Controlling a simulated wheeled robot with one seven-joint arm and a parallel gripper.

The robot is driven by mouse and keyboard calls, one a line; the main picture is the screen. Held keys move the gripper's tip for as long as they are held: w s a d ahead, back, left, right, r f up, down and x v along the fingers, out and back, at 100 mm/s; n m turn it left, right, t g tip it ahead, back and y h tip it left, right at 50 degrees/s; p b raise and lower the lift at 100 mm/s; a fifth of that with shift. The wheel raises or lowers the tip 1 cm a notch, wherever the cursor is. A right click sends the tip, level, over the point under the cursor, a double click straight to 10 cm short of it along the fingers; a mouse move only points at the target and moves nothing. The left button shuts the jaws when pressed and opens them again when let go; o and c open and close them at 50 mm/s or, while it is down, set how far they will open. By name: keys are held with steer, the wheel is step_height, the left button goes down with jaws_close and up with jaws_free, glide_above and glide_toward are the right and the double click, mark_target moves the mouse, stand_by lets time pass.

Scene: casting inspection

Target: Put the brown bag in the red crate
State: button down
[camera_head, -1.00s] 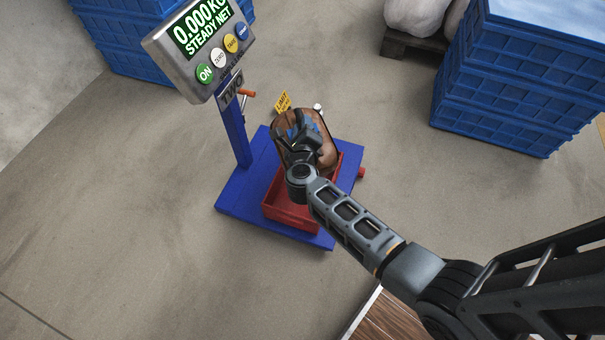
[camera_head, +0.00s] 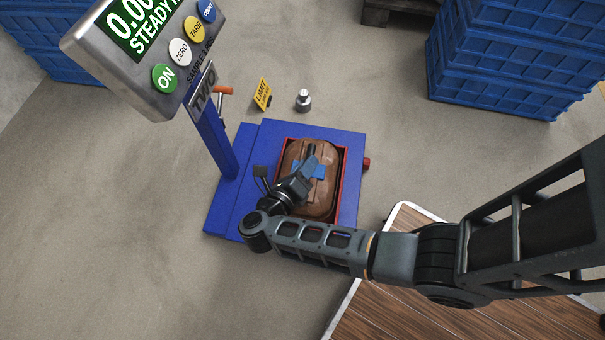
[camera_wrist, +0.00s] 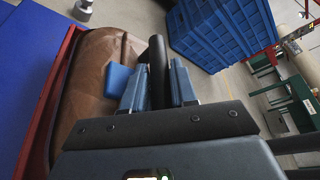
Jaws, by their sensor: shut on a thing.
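The brown bag (camera_head: 321,200) shows inside the outline of the red crate (camera_head: 342,186) in the head view. The crate stands on the blue scale platform (camera_head: 352,148). In the wrist view the bag (camera_wrist: 100,75) lies close beside the red crate wall (camera_wrist: 50,90). My gripper (camera_head: 312,165) is over the bag, its blue fingers shut on the bag's dark handle (camera_wrist: 157,70). How deep the bag sits, and whether it touches the crate floor, is hidden.
The scale's post (camera_head: 208,125) and display (camera_head: 140,50) rise at the left. A metal weight (camera_head: 303,101), a yellow limit sign (camera_head: 262,94) and stacked blue crates (camera_head: 500,65) stand beyond. A wooden-topped surface (camera_head: 400,290) is at the front.

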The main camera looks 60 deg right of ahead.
steer(key=shift+w+f+b, duration=0.1)
steer(key=shift+f+b, duration=2.4)
steer(key=shift+f, duration=2.4)
steer(key=c, duration=0.9)
jaws_free()
steer(key=shift+f, duration=0.1)
steer(key=shift+a+r, duration=0.1)
steer(key=shift+r, duration=0.1)
steer(key=p+v, duration=0.1)
steer(key=v, duration=1)
steer(key=shift+s+a+r, duration=0.1)
steer(key=shift+s+a, duration=0.1)
steer(key=shift+a, duration=0.2)
